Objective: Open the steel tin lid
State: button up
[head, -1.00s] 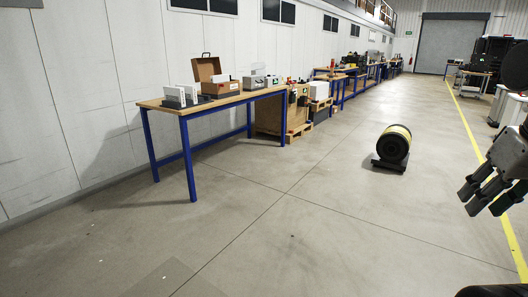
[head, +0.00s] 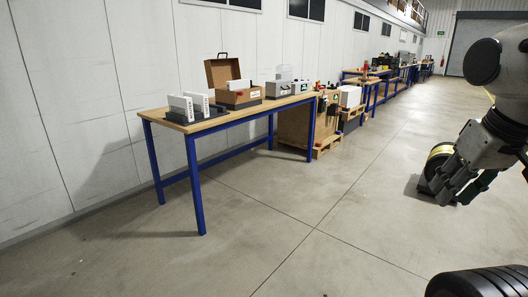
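A grey metal-looking box (head: 287,88) with a small green label stands at the right end of the blue-legged workbench (head: 222,124). It may be the steel tin. A pale, see-through upright piece (head: 284,72) shows at its back; I cannot tell whether this is its lid or a separate thing. My gripper (head: 454,193) is at the right of the head view, well away from the bench. Its fingers are spread apart and hold nothing that I can see.
An open brown case (head: 236,95) and a dark rack with white upright units (head: 193,106) share the bench. Pallets with boxes (head: 325,146) stand beyond it. A yellow-and-black drum (head: 434,166) is partly behind my gripper. The floor before the bench is clear.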

aim_at(278, 85)
jog(key=i, duration=2.1)
jog(key=i+z, duration=0.1)
jog(key=i, duration=0.9)
jog(key=i+j, duration=0.15)
jog(key=i, duration=0.9)
jog(key=i+j, duration=0.15)
jog(key=i, duration=0.9)
jog(key=l+z, duration=0.05)
